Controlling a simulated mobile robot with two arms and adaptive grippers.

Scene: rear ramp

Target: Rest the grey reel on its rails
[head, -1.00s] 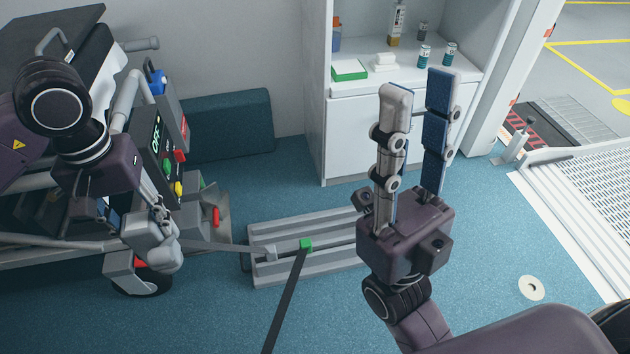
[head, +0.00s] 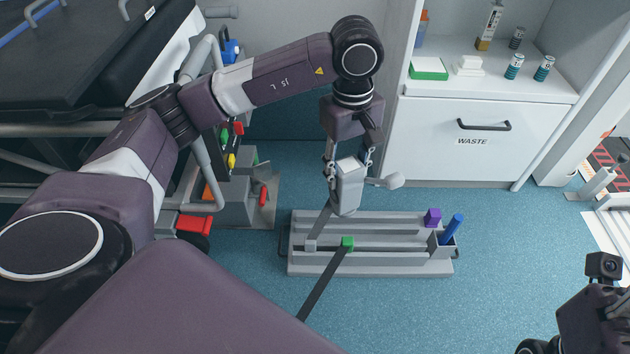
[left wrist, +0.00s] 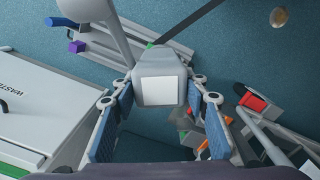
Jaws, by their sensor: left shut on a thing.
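The grey reel (head: 347,192), a box with a crank and knob, is gripped between the fingers of my left gripper (head: 348,174). The left wrist view shows the reel (left wrist: 160,78) between both blue-padded fingers. It hangs by the back edge of the grey rails (head: 380,262) on the floor; its exact height above them is unclear.
A wheeled stretcher (head: 100,60) stands left, a white WASTE cabinet (head: 450,150) behind.

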